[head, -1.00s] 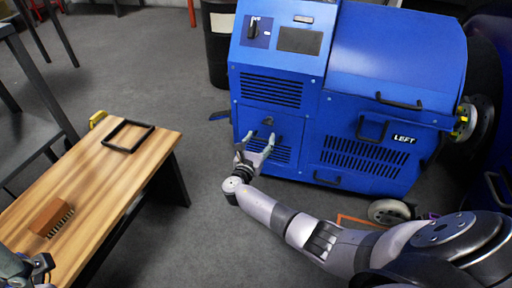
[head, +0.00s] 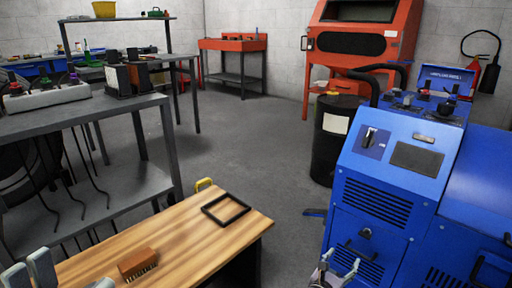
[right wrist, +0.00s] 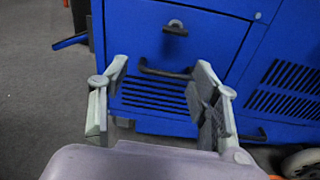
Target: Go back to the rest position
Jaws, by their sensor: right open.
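My right gripper (head: 338,270) is at the bottom edge of the head view, in front of the blue machine (head: 392,185). In the right wrist view its two fingers (right wrist: 160,95) stand well apart with nothing between them. Beyond them are the machine's drawer-like front, a dark handle and vent slots. My left gripper (head: 70,272) shows only as grey finger parts at the bottom left corner, spread apart, near the wooden bench (head: 185,240). No object shows between them.
A brown brush (head: 138,263) and a black frame (head: 226,208) lie on the bench. A grey metal table (head: 90,116) stands at left. A black drum (head: 335,140) and a red cabinet (head: 360,45) are behind. Grey floor (head: 235,150) is open in the middle.

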